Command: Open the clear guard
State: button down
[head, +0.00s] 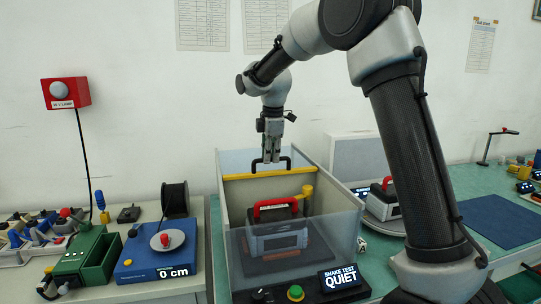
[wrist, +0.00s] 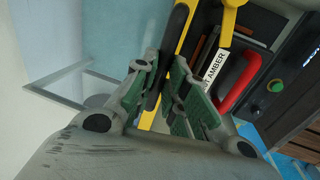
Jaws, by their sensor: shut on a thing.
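The clear guard (head: 336,230) is a see-through box with a yellow bar (head: 268,174) across its upper part and a black handle (head: 285,160) above the bar. My gripper (head: 271,160) points down at this handle and is shut on it. In the wrist view, my gripper's fingers (wrist: 168,92) close around the black handle, next to the yellow bar (wrist: 172,40). Inside the guard, a grey unit (head: 278,242) with a red handle (head: 276,208) sits upright. The fingers partly hide the handle.
A "SHAKE TEST QUIET" display (head: 343,278) and a green button (head: 295,293) are at the guard's front. A yellow knob (head: 307,191) stands inside. Another red-handled unit (head: 383,200) is at right. A blue scale (head: 158,258) and green box (head: 86,258) are at left. A blue mat (head: 505,225) lies clear.

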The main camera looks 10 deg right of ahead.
jog(key=c, duration=1.5)
grip_release()
jog(key=shift+o, duration=0.2)
notch_tip(320, 180, up, 12)
jog(key=s, duration=0.2)
jog(key=shift+s, duration=0.2)
jog(key=shift+f, duration=0.1)
